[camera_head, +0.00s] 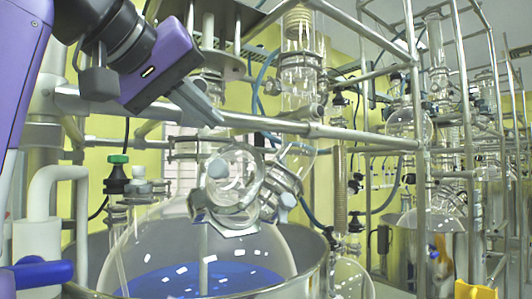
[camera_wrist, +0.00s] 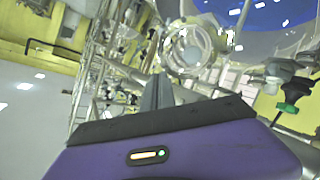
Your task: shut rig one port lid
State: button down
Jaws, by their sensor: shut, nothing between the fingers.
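The near glass reactor (camera_head: 130,262) holds blue liquid. On its top is a port with a metal clamp (camera_head: 238,222). A round clear glass piece (camera_head: 233,172), which looks like the port lid, stands tilted up above the clamp. Clear glass overlaps here, so I cannot tell its exact angle. A round glass ring at this port also shows in the wrist view (camera_wrist: 188,50). My gripper (camera_head: 212,117) is shut and empty, above and left of the port in the head view. Its fingers (camera_wrist: 158,90) point toward the ring in the wrist view and appear apart from it.
A horizontal metal rail (camera_head: 300,129) crosses close to my gripper. A green-capped valve (camera_head: 118,172) stands left of the port, and a glass column (camera_head: 300,75) rises behind. A metal vessel (camera_head: 312,285) surrounds the flask. More glass rigs (camera_head: 440,190) stand at the right.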

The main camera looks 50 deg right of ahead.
aim_at(259, 157)
jog(key=p+x, duration=0.2)
jog(key=x, duration=1.2)
